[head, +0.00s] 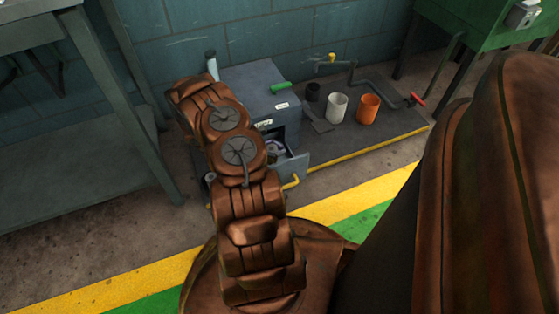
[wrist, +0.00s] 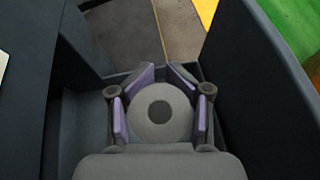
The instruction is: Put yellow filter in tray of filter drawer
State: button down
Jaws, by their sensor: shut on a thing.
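In the wrist view my gripper (wrist: 160,105) has its purple pads closed around a round grey piece (wrist: 146,121) with a dark centre. It looks like the end face of a filter, but no yellow shows on it; its sides are hidden. The piece is down inside the open drawer, between the cabinet front on the left and the drawer front (wrist: 262,85) on the right. I cannot tell whether it rests on the tray.
The grey cabinet (head: 255,82) has a green handle (head: 281,87) on top. A workbench (head: 75,45) stands left.

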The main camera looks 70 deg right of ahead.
jog(key=shift+f+b, duration=0.8)
jog(key=shift+f, duration=1.65)
jog(key=shift+f, duration=0.15)
jog(key=c, duration=0.5)
grip_release()
jog(key=shift+w+r, duration=0.15)
jog(key=shift+r, duration=0.15)
jog(key=shift+p+v, duration=1.55)
jog(key=shift+v, duration=2)
